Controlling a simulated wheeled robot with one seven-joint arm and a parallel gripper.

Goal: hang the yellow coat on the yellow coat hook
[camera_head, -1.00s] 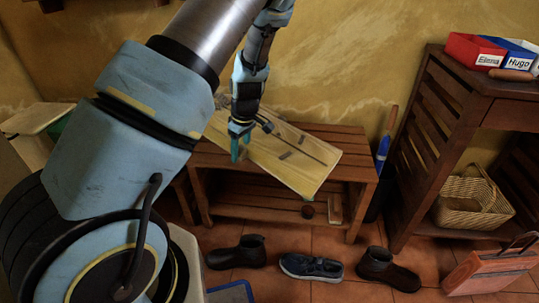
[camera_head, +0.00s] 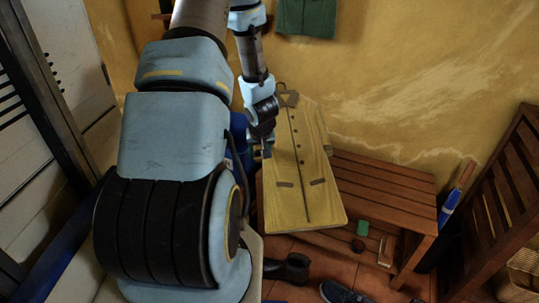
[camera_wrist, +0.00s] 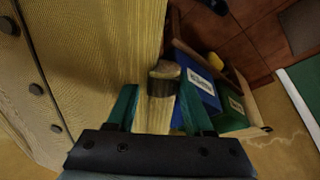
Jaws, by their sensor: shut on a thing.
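The yellow coat (camera_head: 290,190) is upright in the head view, with dark buttons down its front and a dark hanger loop (camera_head: 283,88) at its top. My gripper (camera_head: 264,152) is at the coat's left edge, below its shoulder. In the wrist view the coat (camera_wrist: 90,60) fills the left and middle. My gripper (camera_wrist: 158,108) is shut on the coat's edge there, with the cloth between its teal fingers. A brown rounded piece (camera_wrist: 164,76) shows just beyond the fingertips; what it belongs to is unclear. No yellow coat hook can be made out.
A slatted wooden bench (camera_head: 385,190) stands behind and right of the coat. A green garment (camera_head: 307,17) hangs on the wall above. A dark shoe (camera_head: 288,268) is on the floor. The wrist view shows blue (camera_wrist: 200,90) and green (camera_wrist: 236,112) labelled boxes.

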